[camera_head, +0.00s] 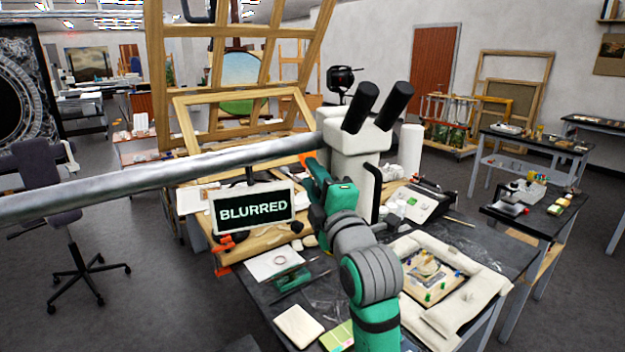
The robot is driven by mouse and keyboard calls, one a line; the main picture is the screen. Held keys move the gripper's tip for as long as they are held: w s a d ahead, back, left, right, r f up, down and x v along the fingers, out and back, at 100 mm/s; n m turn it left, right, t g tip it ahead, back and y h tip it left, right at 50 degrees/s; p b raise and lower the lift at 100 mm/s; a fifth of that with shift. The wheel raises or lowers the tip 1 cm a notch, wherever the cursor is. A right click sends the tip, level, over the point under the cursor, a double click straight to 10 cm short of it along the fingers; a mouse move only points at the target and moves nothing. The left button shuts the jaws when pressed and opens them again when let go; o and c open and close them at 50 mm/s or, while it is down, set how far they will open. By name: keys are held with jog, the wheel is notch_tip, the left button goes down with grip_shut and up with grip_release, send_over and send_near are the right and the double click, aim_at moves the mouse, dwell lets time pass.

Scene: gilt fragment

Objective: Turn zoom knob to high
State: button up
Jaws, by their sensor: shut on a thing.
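The stereo microscope (355,150) stands on the dark bench, with a white head, two black eyepieces and a long grey boom reaching to the left. My green and grey arm rises from the bottom, and my gripper (308,163), with orange at its tip, is at the left side of the microscope head. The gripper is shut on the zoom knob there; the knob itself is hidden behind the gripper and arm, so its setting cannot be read. A small screen (252,208) left of the arm reads "BLURRED".
A framed piece on white padding (474,292) lies right of my arm. A grey device (418,203) and small jars stand behind it. Papers and a green tool lie front left. A wooden easel (158,80) rises behind. Open floor lies at left.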

jog(key=shift+s+r+t+y, duration=0.1)
jog(key=shift+r+t+y, duration=0.1)
jog(key=shift+t, duration=0.3)
jog(key=shift+r+t+y, duration=0.1)
jog(key=shift+t+y, duration=0.1)
jog(key=shift+t, duration=0.3)
jog(key=o, duration=1.1)
jog(key=shift+c, duration=0.2)
jog(key=shift+s+d+r, duration=0.1)
jog(key=shift+d, duration=0.1)
jog(key=shift+a, duration=0.15)
